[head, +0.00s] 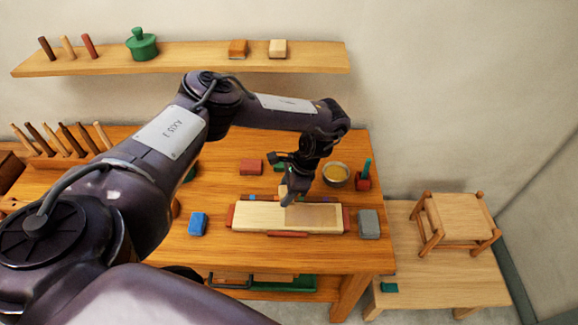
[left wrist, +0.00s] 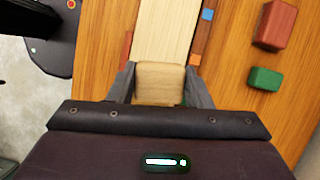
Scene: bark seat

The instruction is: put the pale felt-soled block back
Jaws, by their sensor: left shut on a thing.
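My left gripper (head: 288,196) is over the left middle part of a pale board on the table. In the left wrist view the gripper (left wrist: 159,88) is shut on a pale tan block (left wrist: 160,80), one finger on each side. The block shows only in part in the head view (head: 283,190), behind the fingers. Its underside is hidden, so I cannot see any felt. The board (head: 258,216) has a darker, brownish right part (head: 312,215). I cannot tell whether the block touches the board. My right gripper is not in view.
A blue block (head: 198,223) lies left of the board and a grey block (head: 369,224) right of it. A red block (head: 251,167) and a bowl (head: 336,174) stand behind. The wall shelf (head: 200,62) holds an orange-brown block (head: 238,49) and a pale block (head: 278,49).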

